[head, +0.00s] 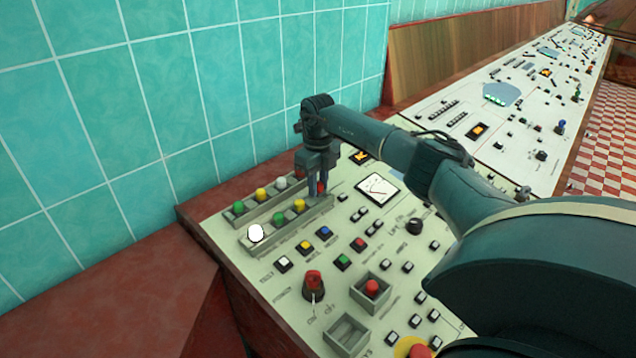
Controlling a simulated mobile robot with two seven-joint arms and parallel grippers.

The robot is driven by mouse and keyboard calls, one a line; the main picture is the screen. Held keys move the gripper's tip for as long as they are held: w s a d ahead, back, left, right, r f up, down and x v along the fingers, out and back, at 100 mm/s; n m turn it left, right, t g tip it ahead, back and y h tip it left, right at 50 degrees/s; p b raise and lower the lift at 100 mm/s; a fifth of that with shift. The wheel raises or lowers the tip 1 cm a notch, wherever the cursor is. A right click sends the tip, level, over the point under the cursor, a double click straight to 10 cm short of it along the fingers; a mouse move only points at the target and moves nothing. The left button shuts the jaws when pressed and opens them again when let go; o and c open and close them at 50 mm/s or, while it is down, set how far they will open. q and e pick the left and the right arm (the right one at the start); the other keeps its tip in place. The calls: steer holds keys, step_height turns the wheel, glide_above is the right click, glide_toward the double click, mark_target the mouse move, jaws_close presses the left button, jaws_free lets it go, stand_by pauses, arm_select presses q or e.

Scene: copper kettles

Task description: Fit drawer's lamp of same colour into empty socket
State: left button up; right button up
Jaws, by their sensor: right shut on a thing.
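My right gripper (318,190) points down at the right end of the front lamp strip (262,245). It is shut on a red lamp (322,187), partly hidden by the fingers. I cannot tell whether the lamp is seated or just above the strip. The front strip also bears a bright white lamp (256,233), a green lamp (279,219) and a yellow lamp (299,205). The back strip bears a green lamp (239,207), a yellow lamp (261,194) and a white lamp (281,183); its right end is hidden behind the gripper. My left gripper is out of view.
An open grey box (346,337) at the panel's near edge looks empty. Another box (357,294) surrounds a red button (372,287). A red-topped knob (313,284), several coloured buttons and a gauge (376,188) stand nearby. A teal tiled wall (170,110) rises behind.

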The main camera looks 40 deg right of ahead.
steer(key=shift+f+b, duration=0.3)
steer(key=shift+f, duration=0.3)
stand_by(0.8)
steer(key=o, duration=1)
steer(key=shift+a, duration=0.1)
steer(key=shift+o, duration=0.2)
steer(key=shift+r, duration=0.1)
steer(key=shift+r+p, duration=1.2)
steer(key=shift+r, duration=0.1)
steer(key=shift+r+p, duration=0.4)
steer(key=shift+r, duration=2.25)
